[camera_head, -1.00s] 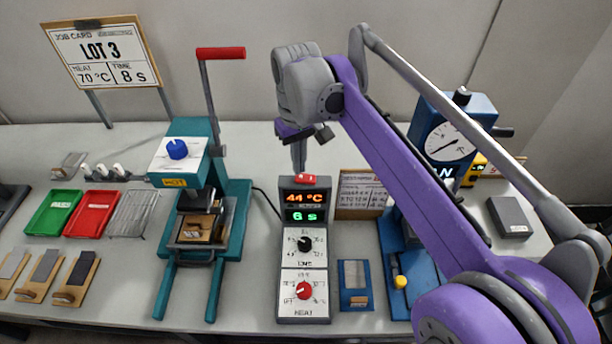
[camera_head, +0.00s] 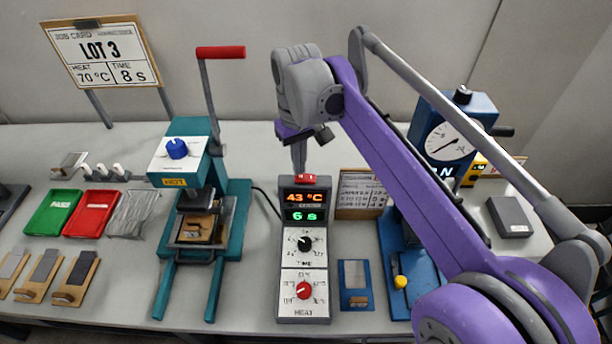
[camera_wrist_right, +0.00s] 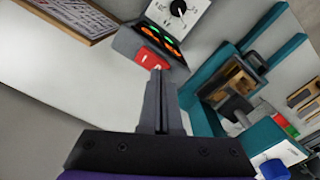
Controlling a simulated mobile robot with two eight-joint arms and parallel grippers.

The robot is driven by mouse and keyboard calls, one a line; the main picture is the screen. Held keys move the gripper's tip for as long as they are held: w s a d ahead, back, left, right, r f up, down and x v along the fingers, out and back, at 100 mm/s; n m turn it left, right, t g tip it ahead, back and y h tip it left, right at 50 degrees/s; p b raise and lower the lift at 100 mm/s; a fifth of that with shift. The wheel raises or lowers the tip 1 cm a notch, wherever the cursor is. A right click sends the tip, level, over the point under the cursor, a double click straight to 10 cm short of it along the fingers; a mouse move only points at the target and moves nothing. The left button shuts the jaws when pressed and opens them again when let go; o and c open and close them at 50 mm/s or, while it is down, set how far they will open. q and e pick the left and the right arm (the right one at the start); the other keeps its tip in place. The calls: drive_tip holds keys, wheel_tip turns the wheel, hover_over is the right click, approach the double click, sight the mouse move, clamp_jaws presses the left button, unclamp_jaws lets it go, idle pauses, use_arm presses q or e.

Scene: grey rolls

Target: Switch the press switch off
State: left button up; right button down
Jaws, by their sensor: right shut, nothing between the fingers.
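The press switch is a small red rocker (camera_head: 306,178) on the top end of the press's control box (camera_head: 304,250). It also shows in the right wrist view (camera_wrist_right: 147,59), with pale marks on it. The box's display (camera_head: 304,205) reads 43 °C in orange and 6 s in green. My right gripper (camera_head: 299,171) points down from above, its tips right by the switch. In the right wrist view its fingers (camera_wrist_right: 160,75) are together and empty, close beside the rocker. I cannot tell whether they touch it. My left gripper is not in view.
The teal press (camera_head: 233,210) with a red-tipped lever stands left of the box. A brown-framed chart (camera_head: 360,195) and a blue gauge device (camera_head: 447,140) are to the right. Green and red trays (camera_head: 91,215) lie left.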

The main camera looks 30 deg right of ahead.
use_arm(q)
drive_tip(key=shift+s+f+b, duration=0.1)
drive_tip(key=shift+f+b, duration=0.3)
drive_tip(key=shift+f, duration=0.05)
use_arm(e)
drive_tip(key=shift+f, duration=0.8)
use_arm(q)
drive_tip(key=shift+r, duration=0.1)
use_arm(e)
drive_tip(key=shift+r, duration=0.1)
drive_tip(key=shift+r+p, duration=2.55)
drive_tip(key=shift+r, duration=0.9)
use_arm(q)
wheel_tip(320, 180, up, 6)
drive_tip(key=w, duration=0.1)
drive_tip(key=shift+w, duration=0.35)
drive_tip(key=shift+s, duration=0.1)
use_arm(e)
drive_tip(key=s+a+f+t, duration=0.1)
drive_tip(key=s+a+f, duration=0.1)
drive_tip(key=s+f, duration=0.3)
drive_tip(key=s+a+f+t, duration=0.2)
drive_tip(key=s+f, duration=0.3)
drive_tip(key=f, duration=0.1)
drive_tip(key=s+a+f+t, duration=0.2)
drive_tip(key=s+f, duration=0.3)
drive_tip(key=f, duration=0.1)
drive_tip(key=shift+s+a+f, duration=0.1)
drive_tip(key=shift+a+f, duration=0.15)
drive_tip(key=shift+a, duration=0.15)
